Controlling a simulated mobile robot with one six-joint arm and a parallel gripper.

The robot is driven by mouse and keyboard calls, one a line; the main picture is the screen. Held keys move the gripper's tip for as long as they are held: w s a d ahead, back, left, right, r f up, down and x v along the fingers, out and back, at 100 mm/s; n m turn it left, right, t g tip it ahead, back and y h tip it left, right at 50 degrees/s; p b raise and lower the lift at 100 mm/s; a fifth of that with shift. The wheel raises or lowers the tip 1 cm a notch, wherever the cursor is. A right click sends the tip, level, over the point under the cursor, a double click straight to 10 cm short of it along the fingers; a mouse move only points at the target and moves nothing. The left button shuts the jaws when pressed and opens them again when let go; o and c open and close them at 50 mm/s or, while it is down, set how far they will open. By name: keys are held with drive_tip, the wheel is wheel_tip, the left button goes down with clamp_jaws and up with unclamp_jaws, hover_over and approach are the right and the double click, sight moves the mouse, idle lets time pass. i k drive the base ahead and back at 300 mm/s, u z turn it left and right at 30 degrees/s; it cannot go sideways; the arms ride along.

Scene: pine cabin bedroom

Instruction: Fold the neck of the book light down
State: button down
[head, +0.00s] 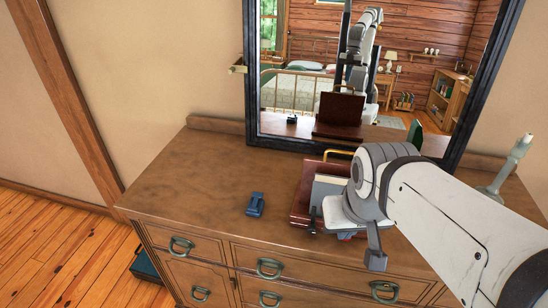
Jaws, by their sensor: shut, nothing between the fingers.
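A small dark blue clip-like thing (255,204), which looks like the book light, sits on the dresser top left of my gripper. It is too small to tell the neck's angle. My gripper (376,261) is shut and empty, over the front part of the dresser, to the right of the blue thing and well apart from it. The wrist hides part of the dresser behind it.
The wooden dresser (190,175) has a black-framed mirror (252,75) at its back. A reddish-brown case (302,200) with a brass handle stands beside my wrist. A pale green stemmed object (512,160) stands at right. The dresser's left side is clear.

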sight(257, 195)
drive_tip(key=z, duration=0.25)
drive_tip(key=k, duration=0.85)
drive_tip(key=u, duration=0.8)
drive_tip(key=i, duration=1)
